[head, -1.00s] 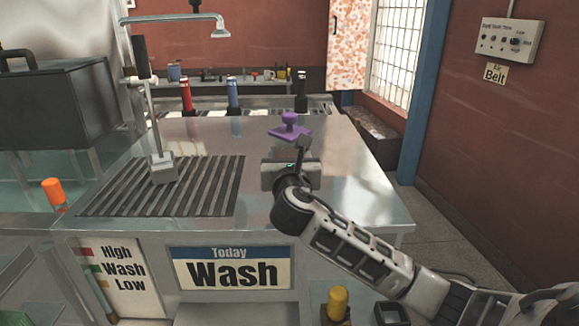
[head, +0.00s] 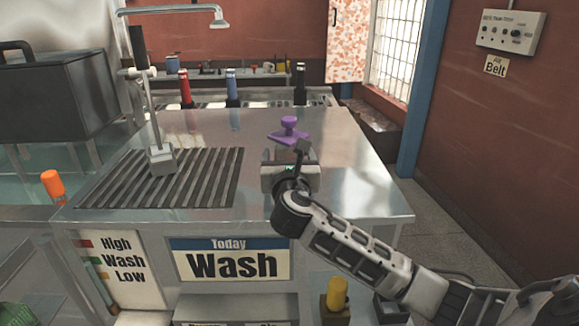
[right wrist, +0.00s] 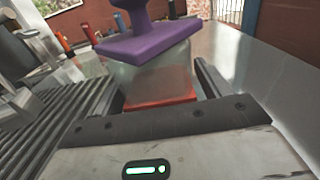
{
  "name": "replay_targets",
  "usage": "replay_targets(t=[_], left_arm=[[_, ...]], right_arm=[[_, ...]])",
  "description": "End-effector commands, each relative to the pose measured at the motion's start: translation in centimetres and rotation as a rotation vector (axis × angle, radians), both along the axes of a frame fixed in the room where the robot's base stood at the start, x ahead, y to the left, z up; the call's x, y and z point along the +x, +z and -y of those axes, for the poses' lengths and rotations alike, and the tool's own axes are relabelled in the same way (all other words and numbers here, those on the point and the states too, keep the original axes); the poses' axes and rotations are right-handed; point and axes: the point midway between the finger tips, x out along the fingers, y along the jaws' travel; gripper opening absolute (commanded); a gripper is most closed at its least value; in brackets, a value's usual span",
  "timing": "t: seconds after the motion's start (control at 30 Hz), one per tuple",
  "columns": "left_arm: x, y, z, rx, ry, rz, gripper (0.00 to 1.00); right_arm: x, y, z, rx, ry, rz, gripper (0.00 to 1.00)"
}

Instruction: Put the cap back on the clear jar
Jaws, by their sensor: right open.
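The purple cap (head: 289,131), with a knob on top, is just beyond my right gripper (head: 292,160) over the counter. In the right wrist view the cap (right wrist: 145,38) is over the top of the clear jar (right wrist: 155,72), which has orange-red contents. The cap looks tilted against the jar; I cannot tell whether it is seated. My right gripper (right wrist: 158,88) is open, with its fingers on either side of the jar. In the head view my gripper hides most of the jar. My left gripper is not in view.
A slatted grate (head: 165,180) with an upright metal post (head: 156,125) lies left on the metal counter (head: 350,190). Red (head: 184,88), blue (head: 232,87) and black (head: 300,83) bottles or handles stand at the back. The counter's right part is clear.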

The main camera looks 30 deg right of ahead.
Motion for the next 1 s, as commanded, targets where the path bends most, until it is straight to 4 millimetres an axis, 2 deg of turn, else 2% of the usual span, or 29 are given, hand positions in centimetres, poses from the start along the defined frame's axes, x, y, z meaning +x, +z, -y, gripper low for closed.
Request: replay_targets(t=[0.17,0.4,0.6,0.73,1.0], left_arm=[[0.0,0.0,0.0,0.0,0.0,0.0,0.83],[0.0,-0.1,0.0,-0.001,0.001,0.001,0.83],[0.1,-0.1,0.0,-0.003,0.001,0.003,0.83],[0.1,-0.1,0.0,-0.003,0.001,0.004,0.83],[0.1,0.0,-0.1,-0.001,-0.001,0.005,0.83]], right_arm=[[-2.3,-0.1,-1.5,0.001,0.004,-0.001,0.76],[-6.8,-0.1,-4.3,0.001,0.005,0.0,0.76],[-9.4,-0.1,-5.8,0.001,0.003,0.001,0.76],[-10.1,0.0,-6.2,0.0,0.001,0.001,0.76],[-10.2,0.0,-6.3,0.0,0.0,0.001,0.76]])
